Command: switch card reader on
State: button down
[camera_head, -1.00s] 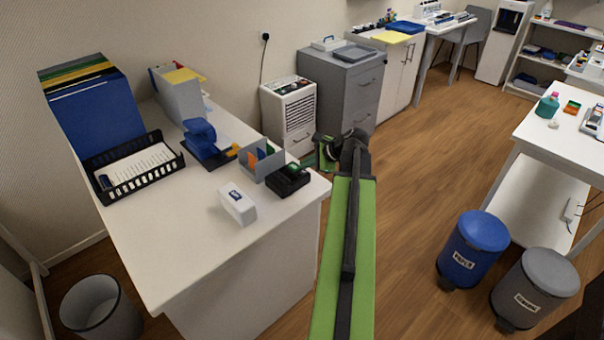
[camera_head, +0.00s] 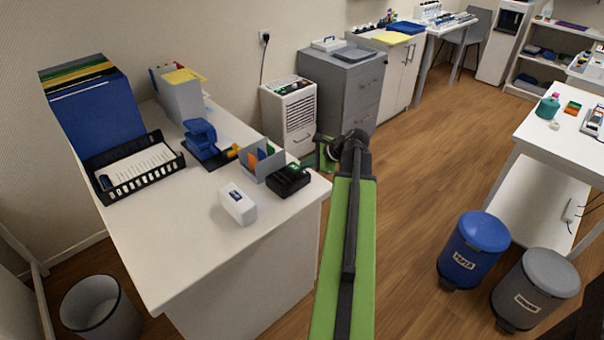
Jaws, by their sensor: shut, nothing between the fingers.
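My green and black arm reaches up the middle of the view. My gripper (camera_head: 325,154) is at its far end, shut and empty, over the floor just past the white desk's right corner. A small black device with a green part (camera_head: 289,180) lies on the desk near that corner, to the left of my gripper and apart from it. It may be the card reader, but I cannot tell for sure. Any switch on it is too small to make out. Another small dark-faced device (camera_head: 594,122) lies on the right table, cut by the picture's edge.
The white desk (camera_head: 200,265) also holds a white box (camera_head: 238,204), a grey divided holder (camera_head: 254,161), a blue punch (camera_head: 204,142) and a black tray (camera_head: 115,187). A blue bin (camera_head: 474,243) and a grey bin (camera_head: 535,288) stand at right. Open floor (camera_head: 415,190) lies between.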

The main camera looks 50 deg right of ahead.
aim_at(307, 173)
dwell(0.4)
jog(key=shift+f+b, duration=0.45)
jog(key=shift+f, duration=0.15)
dwell(0.3)
jog(key=shift+r+p, duration=0.5)
jog(key=shift+r, duration=0.15)
notch_tip(307, 173, up, 6)
jog(key=p, duration=0.6)
